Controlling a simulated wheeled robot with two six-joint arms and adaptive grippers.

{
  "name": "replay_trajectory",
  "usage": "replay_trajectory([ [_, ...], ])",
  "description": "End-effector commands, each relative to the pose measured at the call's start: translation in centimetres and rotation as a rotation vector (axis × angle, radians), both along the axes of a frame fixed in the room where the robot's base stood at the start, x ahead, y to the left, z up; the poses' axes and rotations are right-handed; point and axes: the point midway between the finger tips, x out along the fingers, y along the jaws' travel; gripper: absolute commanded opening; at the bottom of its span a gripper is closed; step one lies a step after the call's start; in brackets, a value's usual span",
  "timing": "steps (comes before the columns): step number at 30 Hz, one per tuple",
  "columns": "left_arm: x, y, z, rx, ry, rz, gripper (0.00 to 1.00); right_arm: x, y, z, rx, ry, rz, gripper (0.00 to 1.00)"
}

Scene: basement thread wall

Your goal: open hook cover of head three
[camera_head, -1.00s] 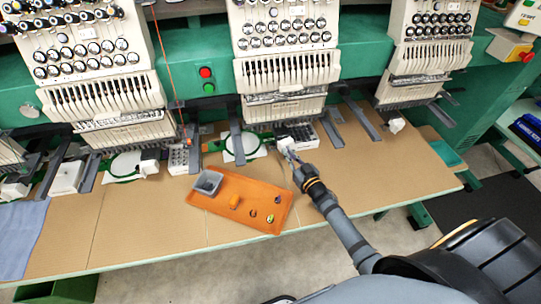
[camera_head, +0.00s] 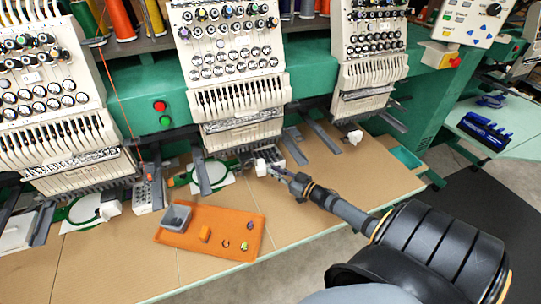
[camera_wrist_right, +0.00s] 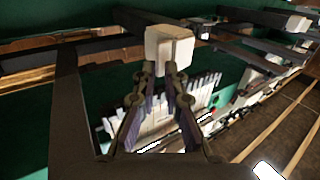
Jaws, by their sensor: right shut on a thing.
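Head three appears to be the middle embroidery head (camera_head: 238,98). A small white block, which looks like its hook cover (camera_head: 261,168), sits low beneath it, just right of a green hoop. My right gripper (camera_head: 275,172) reaches in from the right and is at this block. In the right wrist view the white block (camera_wrist_right: 169,48) is at the tips of my right gripper (camera_wrist_right: 166,78), whose fingers are closed onto it. I cannot tell from the frames how far the cover is open. My left gripper is not in view.
An orange tray (camera_head: 230,226) with a grey bin (camera_head: 176,217) and small items lies on the tan table (camera_head: 110,255), left of my right arm. Grey arms stick out under the heads. The table's front right is clear. A blue rack (camera_head: 486,130) stands far right.

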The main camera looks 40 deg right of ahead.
Motion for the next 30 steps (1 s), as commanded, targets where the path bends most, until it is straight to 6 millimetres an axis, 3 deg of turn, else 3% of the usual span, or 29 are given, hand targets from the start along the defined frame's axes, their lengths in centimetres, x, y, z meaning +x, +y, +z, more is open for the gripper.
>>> replay_trajectory([
  [11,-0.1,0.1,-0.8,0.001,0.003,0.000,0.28,1.0,-1.1,0.8,0.005,-0.017,0.004,0.00],
  [28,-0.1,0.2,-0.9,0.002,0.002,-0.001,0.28,1.1,-1.1,0.9,0.005,-0.020,0.008,0.00],
  [29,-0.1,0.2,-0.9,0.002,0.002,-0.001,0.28,1.1,-1.1,0.9,0.005,-0.020,0.008,0.12],
  [30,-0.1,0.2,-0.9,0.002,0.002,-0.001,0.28,1.1,-1.1,0.9,0.005,-0.020,0.008,0.18],
])
